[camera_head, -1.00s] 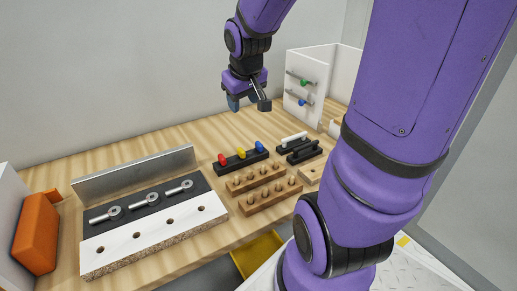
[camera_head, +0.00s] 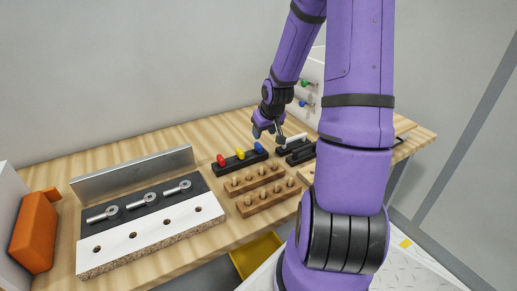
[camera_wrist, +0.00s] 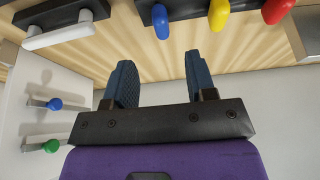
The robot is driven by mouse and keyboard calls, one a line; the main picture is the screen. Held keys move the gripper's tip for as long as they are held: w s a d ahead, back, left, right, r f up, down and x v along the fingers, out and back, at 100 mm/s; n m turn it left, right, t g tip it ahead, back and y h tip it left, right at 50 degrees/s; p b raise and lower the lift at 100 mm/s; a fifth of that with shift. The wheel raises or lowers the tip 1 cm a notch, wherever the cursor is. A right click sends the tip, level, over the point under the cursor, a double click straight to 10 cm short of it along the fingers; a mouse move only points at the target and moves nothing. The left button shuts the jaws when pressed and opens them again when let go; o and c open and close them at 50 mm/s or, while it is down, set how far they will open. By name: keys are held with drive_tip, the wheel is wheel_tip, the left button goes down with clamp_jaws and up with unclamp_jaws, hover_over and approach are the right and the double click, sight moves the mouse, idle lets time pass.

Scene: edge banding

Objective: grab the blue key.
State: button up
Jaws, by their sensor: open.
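A blue key (camera_head: 259,147) stands at the right end of a black rack (camera_head: 230,164), beside a yellow key (camera_head: 240,154) and a red key (camera_head: 221,160). In the wrist view the blue key (camera_wrist: 160,20) shows at the top edge, ahead of my fingers and roughly in line with the gap between them. My gripper (camera_head: 268,133) is open and empty, just above and behind the blue key in the head view. Its two blue fingers (camera_wrist: 157,72) are apart in the wrist view and do not touch the key.
A white cabinet front with a green knob (camera_head: 305,83) and a blue knob (camera_wrist: 55,103) stands close by. Black blocks with handles (camera_head: 299,155) lie right of the rack. Wooden peg blocks (camera_head: 267,199) sit in front; a drilled white board (camera_head: 150,240) is at left.

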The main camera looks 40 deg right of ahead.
sight(258, 144)
drive_tip(key=shift+x, duration=4.4)
drive_tip(key=shift+w+a, duration=0.1)
clamp_jaws()
drive_tip(key=shift+r, duration=0.2)
